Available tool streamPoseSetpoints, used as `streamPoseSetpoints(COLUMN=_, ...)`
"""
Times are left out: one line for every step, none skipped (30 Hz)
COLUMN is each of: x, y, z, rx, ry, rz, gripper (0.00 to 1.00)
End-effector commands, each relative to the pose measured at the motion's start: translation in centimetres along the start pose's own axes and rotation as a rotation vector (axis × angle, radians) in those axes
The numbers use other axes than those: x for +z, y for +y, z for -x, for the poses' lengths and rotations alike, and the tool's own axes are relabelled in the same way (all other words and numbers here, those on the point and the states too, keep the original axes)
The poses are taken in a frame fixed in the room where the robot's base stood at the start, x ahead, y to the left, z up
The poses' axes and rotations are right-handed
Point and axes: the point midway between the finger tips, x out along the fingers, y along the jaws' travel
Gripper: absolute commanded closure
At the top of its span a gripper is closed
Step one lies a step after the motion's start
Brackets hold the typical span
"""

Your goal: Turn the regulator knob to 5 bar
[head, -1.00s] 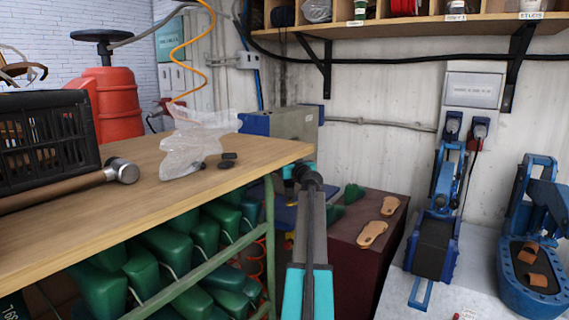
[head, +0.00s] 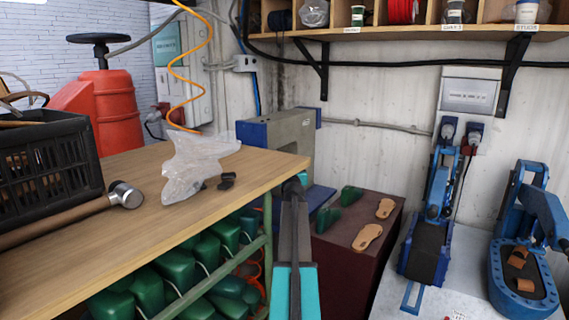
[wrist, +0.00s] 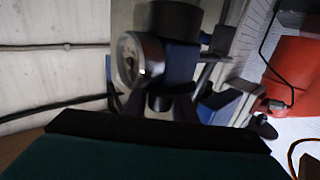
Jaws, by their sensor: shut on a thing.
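In the wrist view the regulator shows a blue body (wrist: 182,62) with a round, silver-rimmed gauge (wrist: 128,60) on its left. The gauge is seen at a slant and its reading is too blurred to make out. A dark knob (wrist: 160,102) sits at the lower end of the body. My gripper (wrist: 158,108) is shut on the knob, with a finger on each side. In the head view my gripper (head: 294,184) is at the right end of the wooden bench, in front of the blue-grey machine; my arm hides the regulator there.
The wooden bench (head: 255,178) on the left bears a plastic bag (head: 190,165), a hammer (head: 125,195) and a black crate (head: 50,165). A dark red box (head: 345,255) with sandal soles stands right of my arm. The blue-grey machine (head: 285,133) stands behind.

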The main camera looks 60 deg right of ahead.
Motion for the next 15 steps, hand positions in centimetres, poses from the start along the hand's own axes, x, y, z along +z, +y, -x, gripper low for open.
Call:
streamPoseSetpoints(x=-0.50, y=-0.01, z=-0.05, rx=0.008, ry=0.002, rz=0.000, gripper=0.98)
streamPoseSetpoints(x=-0.50, y=0.00, z=-0.05, rx=0.012, ry=0.003, rz=0.000, gripper=0.98)
streamPoseSetpoints(x=-0.46, y=0.02, z=-0.05, rx=0.016, ry=0.003, rz=0.000, gripper=0.98)
streamPoseSetpoints(x=-0.42, y=0.03, z=-0.06, rx=0.019, ry=0.003, rz=0.000, gripper=0.98)
streamPoseSetpoints(x=-0.38, y=0.04, z=-0.06, rx=0.021, ry=0.003, rz=0.000, gripper=0.98)
streamPoseSetpoints(x=-0.34, y=0.05, z=-0.07, rx=0.024, ry=0.003, rz=0.000, gripper=0.98)
streamPoseSetpoints(x=-0.32, y=0.07, z=-0.07, rx=0.026, ry=0.003, rz=0.000, gripper=0.98)
streamPoseSetpoints(x=-0.29, y=0.08, z=-0.07, rx=0.028, ry=0.003, rz=0.000, gripper=0.98)
streamPoseSetpoints(x=-0.27, y=0.09, z=-0.07, rx=0.029, ry=0.003, rz=0.000, gripper=0.98)
streamPoseSetpoints(x=-0.25, y=0.10, z=-0.07, rx=0.030, ry=0.003, rz=0.000, gripper=0.98)
streamPoseSetpoints(x=-0.24, y=0.11, z=-0.07, rx=0.031, ry=0.004, rz=0.000, gripper=0.98)
streamPoseSetpoints(x=-0.23, y=0.11, z=-0.07, rx=0.032, ry=0.004, rz=0.000, gripper=0.98)
streamPoseSetpoints(x=-0.22, y=0.12, z=-0.07, rx=0.032, ry=0.004, rz=0.000, gripper=0.98)
streamPoseSetpoints(x=-0.21, y=0.12, z=-0.08, rx=0.032, ry=0.004, rz=0.000, gripper=0.98)
streamPoseSetpoints(x=-0.21, y=0.12, z=-0.07, rx=0.032, ry=0.004, rz=0.000, gripper=0.98)
